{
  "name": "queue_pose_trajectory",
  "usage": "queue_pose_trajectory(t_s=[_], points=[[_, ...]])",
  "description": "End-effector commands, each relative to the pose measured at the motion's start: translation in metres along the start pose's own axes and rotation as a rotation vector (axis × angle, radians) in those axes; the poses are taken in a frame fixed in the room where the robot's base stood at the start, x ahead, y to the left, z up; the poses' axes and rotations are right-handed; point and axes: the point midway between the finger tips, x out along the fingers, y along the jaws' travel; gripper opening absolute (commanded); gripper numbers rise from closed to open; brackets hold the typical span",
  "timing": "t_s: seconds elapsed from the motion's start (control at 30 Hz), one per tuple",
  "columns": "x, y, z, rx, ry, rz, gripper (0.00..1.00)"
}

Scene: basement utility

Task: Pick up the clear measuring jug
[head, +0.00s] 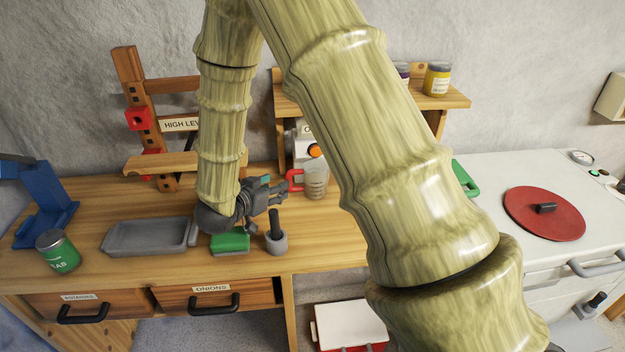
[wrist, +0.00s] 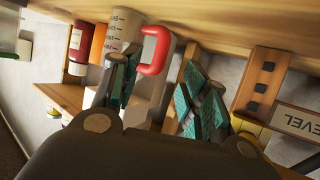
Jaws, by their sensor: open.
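The clear measuring jug (head: 316,182) stands upright on the wooden counter, with its red handle turned to the left. My gripper (head: 272,194) is just left of the handle, open and empty, pointing right toward the jug. In the wrist view the jug (wrist: 124,27) shows at the top, its graduation marks visible, with the red handle (wrist: 154,50) to its right. The open fingers of my gripper (wrist: 158,78) lie on either side of the handle's line of view, apart from it. Part of the jug is hidden behind a finger there.
A dark pestle in a grey mortar (head: 276,241) and a green sponge-like block (head: 230,241) stand in front of my gripper. A grey tray (head: 147,237) and green can (head: 58,251) are left. A wooden shelf (head: 455,99) is behind. A red disc (head: 530,222) lies right.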

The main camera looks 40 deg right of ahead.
Motion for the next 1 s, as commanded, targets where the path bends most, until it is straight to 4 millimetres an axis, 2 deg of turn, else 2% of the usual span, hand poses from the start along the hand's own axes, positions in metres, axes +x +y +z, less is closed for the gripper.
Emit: queue_pose_trajectory(t_s=[0.1, 0.37, 0.7, 0.97, 1.0], points=[[0.015, 0.001, -0.001, 0.0, 0.0, 0.002, 0.44], [0.029, 0.001, 0.0, 0.001, 0.0, 0.002, 0.44], [0.069, 0.0, 0.003, 0.001, -0.001, 0.002, 0.44], [0.072, 0.0, 0.003, 0.001, 0.0, 0.001, 0.44], [0.072, 0.0, 0.004, 0.001, 0.0, 0.001, 0.37]])
